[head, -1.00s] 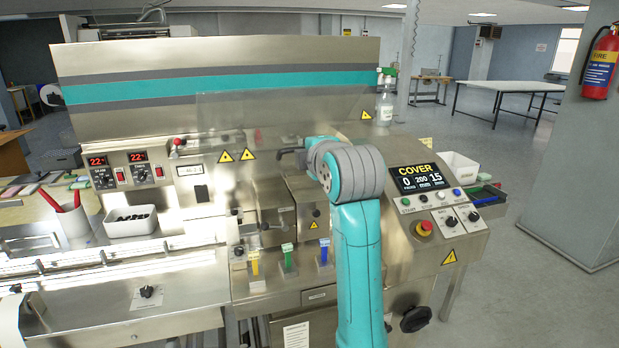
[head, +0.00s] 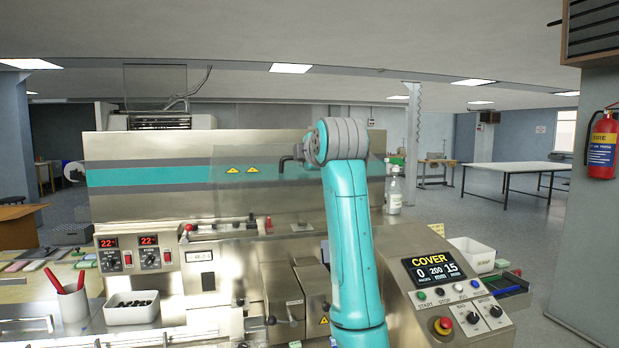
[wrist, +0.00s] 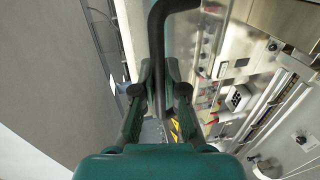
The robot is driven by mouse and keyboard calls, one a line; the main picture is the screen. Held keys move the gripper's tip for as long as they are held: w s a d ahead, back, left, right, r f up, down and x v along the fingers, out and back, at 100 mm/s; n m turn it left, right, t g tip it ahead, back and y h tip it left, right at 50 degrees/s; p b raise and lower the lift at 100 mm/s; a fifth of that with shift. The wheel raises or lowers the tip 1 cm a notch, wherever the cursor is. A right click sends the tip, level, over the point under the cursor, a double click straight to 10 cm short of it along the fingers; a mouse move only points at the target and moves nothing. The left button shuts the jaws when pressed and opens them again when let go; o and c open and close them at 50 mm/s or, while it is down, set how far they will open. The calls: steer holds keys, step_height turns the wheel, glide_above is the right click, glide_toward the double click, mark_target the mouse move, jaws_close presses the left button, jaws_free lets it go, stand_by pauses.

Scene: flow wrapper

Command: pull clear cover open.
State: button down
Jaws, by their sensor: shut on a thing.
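The clear cover (head: 243,184) of the wrapper is a see-through panel with two yellow warning triangles. In the head view it stands raised in front of the machine's steel and teal back panel. Its black bent handle (head: 286,161) shows just left of my teal and grey wrist. In the wrist view the dark handle (wrist: 158,40) runs down between the fingers of my gripper (wrist: 159,82), which is shut on it.
The control panel (head: 440,270) reading COVER, with a red stop button (head: 442,325), is right of my arm. A spray bottle (head: 395,190) stands behind it.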

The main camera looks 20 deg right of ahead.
steer(key=shift+w+r, duration=0.6)
steer(key=shift+r, duration=0.05)
steer(key=c, duration=1.2)
jaws_free()
steer(key=v, duration=1.2)
steer(key=shift+f, duration=0.15)
